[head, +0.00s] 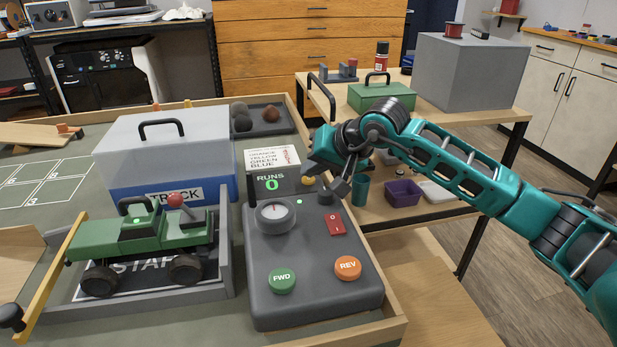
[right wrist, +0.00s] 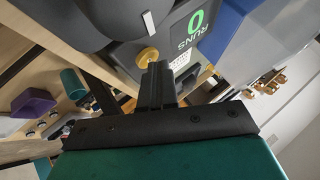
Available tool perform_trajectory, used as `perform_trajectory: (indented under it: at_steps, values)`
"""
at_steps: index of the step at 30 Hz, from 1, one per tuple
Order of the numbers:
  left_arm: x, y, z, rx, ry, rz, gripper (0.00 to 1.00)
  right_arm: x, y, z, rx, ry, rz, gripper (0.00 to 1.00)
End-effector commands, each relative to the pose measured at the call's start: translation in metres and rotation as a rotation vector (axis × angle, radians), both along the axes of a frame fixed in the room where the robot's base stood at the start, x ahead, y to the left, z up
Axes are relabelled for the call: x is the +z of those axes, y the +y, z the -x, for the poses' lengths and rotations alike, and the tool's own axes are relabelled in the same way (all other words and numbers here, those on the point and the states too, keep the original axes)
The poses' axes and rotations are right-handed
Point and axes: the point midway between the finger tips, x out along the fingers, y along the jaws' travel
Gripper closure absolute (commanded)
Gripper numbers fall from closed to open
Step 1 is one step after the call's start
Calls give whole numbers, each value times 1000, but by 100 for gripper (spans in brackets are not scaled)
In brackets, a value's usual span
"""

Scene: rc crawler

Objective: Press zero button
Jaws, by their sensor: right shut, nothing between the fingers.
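The grey control box (head: 262,300) stands in the middle of the head view. Its counter panel (head: 270,183) reads RUNS 0. A small yellow button (head: 308,181) sits just right of that display, partly hidden by my gripper. In the right wrist view the yellow button (right wrist: 147,57) shows close to the fingertips, beside the display (right wrist: 196,22). My right gripper (head: 339,187) is shut and empty, just to the right of the yellow button. Its fingers (right wrist: 158,80) point toward the panel; I cannot tell whether they touch the button. My left gripper is not in view.
The box also carries a dial (head: 275,214), a red switch (head: 336,223), a green FWD button (head: 282,280) and an orange REV button (head: 348,267). A green crawler (head: 140,238) stands left. A side table with a purple bin (head: 402,193) lies behind my right arm.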

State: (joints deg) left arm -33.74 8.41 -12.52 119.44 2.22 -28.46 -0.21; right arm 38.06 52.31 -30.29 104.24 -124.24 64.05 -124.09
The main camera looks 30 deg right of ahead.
Motion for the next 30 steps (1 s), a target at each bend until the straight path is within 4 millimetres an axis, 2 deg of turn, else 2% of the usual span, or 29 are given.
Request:
perform_trajectory:
  at_steps: [10, 22, 30]
  values:
    - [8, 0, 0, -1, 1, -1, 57, 14, 0, 1, 1, 2, 0, 100]
    - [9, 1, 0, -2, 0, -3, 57, 17, 0, 0, 0, 1, 1, 100]
    - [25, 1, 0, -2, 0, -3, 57, 42, 0, 0, 0, 1, 2, 100]
